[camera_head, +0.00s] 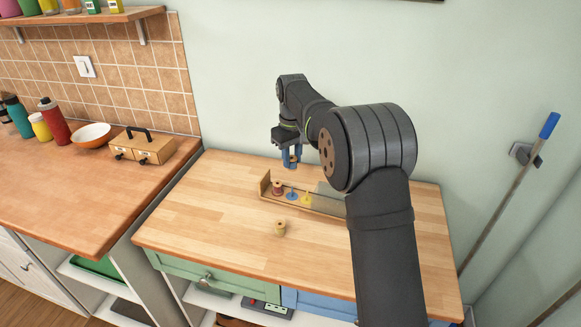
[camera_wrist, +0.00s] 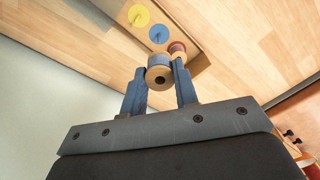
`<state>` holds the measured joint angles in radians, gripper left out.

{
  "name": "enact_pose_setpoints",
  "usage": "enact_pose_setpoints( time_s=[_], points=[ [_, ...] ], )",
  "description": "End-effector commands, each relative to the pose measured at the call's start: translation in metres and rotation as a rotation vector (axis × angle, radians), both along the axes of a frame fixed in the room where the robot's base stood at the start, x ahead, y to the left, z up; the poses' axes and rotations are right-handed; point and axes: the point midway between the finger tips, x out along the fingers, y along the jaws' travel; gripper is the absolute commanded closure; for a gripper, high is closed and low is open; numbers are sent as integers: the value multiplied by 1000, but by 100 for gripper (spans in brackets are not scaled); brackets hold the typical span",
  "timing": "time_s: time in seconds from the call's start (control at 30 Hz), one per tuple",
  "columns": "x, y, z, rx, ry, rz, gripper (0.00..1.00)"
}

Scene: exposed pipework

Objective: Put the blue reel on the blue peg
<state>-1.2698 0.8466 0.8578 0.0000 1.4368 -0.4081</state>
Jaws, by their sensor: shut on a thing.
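My gripper (camera_head: 291,160) is shut on the blue reel, above the wooden peg tray (camera_head: 325,208). In the wrist view, my gripper (camera_wrist: 160,82) has its two blue fingers on either side of the blue reel (camera_wrist: 160,77), whose pale round end and centre hole face the camera. The blue peg (camera_head: 292,194) stands on a blue disc in the tray, bare, and also shows in the wrist view (camera_wrist: 158,34). The held reel is above the tray and apart from the peg. My fingers hide most of the reel in the head view.
A red reel (camera_head: 277,187) stands in the tray left of the blue peg. A yellow peg (camera_head: 307,197) on its yellow disc is to the right, bare. A yellowish reel (camera_head: 280,229) stands on the table in front. My arm hides the tray's right end.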

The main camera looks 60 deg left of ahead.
Motion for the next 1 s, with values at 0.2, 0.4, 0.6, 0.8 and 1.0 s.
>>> enact_pose_setpoints(
  time_s=[0.2, 0.4, 0.6, 0.8, 1.0],
  points=[
    [2, 3, 0, 0, 0, 0, 94],
    [2, 2, 0, 0, 0, 0, 94],
    [2, 2, -9, -1, 1, 0, 94],
    [2, 2, -28, -2, 1, 0, 94],
    [2, 2, -46, -2, 1, 0, 94]
  ],
)
